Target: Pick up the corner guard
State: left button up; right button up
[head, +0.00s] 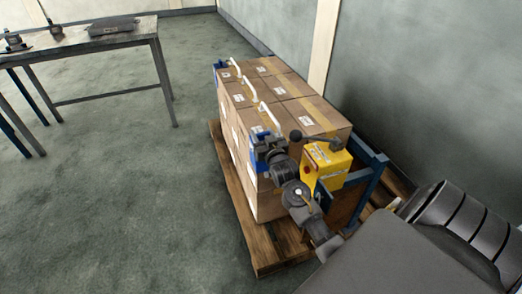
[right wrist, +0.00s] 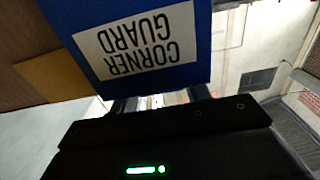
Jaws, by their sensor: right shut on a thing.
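The blue corner guard (head: 258,158) is at the near left corner of the carton stack, partly hidden behind my right gripper. In the right wrist view the blue corner guard (right wrist: 195,75) fills the upper middle, with a white label reading CORNER GUARD upside down. My right gripper (head: 262,148) reaches it from the lower right. In the right wrist view the right gripper's fingers (right wrist: 160,98) meet the guard's lower edge and are shut on it. The guard appears still against the cartons. My left gripper is not in view.
Brown cartons (head: 303,108) are stacked on a wooden pallet (head: 262,250). A yellow box (head: 325,165) with a black-knobbed lever stands at a blue frame (head: 367,185). White curved pieces (head: 249,88) lie over the top left edge. A table (head: 75,45) stands far left; floor between is clear.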

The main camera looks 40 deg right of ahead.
jog(key=c, duration=0.4)
jog(key=shift+r, duration=0.1)
